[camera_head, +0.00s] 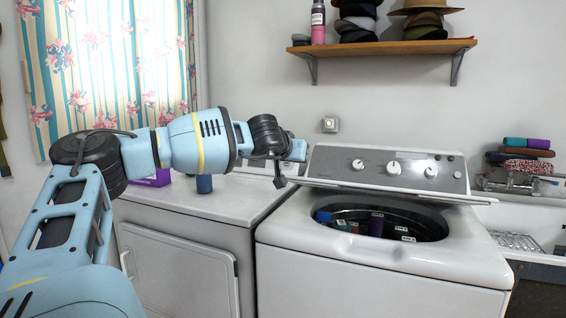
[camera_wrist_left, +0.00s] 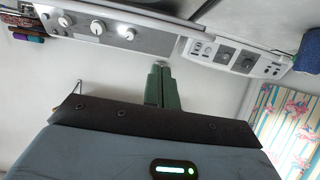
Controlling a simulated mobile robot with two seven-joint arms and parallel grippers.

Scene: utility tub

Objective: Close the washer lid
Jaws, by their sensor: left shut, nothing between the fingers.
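The washer (camera_head: 380,265) stands at the right in the head view, its round tub opening uncovered. The washer lid (camera_head: 400,193) shows as a thin white slab, nearly edge-on, raised above the opening and in front of the control panel. My left gripper (camera_head: 298,150) is by the left end of that panel, above the gap between washer and dryer; its fingertips are hidden there. In the left wrist view its green fingers (camera_wrist_left: 158,72) are together and empty. I cannot tell whether they touch anything. My right gripper is in neither view.
Several items lie in the tub. A shelf (camera_head: 385,47) with hats hangs above. A sink (camera_head: 520,242) is at the right.

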